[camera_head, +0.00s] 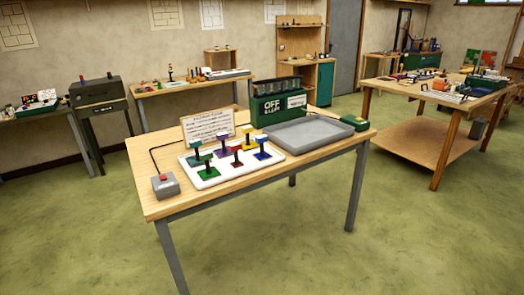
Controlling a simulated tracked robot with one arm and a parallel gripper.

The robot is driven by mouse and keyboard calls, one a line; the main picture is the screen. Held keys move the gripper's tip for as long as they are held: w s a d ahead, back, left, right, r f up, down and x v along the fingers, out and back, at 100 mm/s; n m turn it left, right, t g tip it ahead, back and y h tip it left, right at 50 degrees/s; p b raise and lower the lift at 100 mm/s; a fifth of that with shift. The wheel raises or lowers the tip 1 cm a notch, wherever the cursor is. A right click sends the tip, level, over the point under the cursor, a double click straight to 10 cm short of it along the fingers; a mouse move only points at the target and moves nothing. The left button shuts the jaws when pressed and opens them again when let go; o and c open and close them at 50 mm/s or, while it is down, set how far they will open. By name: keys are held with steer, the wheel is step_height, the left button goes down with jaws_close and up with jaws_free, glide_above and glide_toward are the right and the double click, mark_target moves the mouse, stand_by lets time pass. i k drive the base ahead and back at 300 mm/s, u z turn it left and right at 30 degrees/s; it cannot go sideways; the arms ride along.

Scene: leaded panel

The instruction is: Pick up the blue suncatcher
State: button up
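Several small coloured pieces with dark upright knobs stand on a white board (232,174) on the near wooden table (170,205). The blue one (262,155), which looks like the blue suncatcher, is at the board's right end. A yellow piece (249,146) is just behind it and a dark red piece (237,163) is to its left. A purple piece (223,153) and green pieces (208,173) are further left. My gripper is not in view, and nothing is seen touching the blue piece.
A grey tray (310,133) lies right of the board, with a dark green box (268,110) behind it. A sign (208,127) stands behind the board. A grey box with a red button (165,186) is at left. Green floor in front is clear.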

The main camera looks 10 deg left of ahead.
mark_target(263, 155)
steer(key=u, duration=0.3)
steer(key=i, duration=3.2)
steer(key=z, duration=0.2)
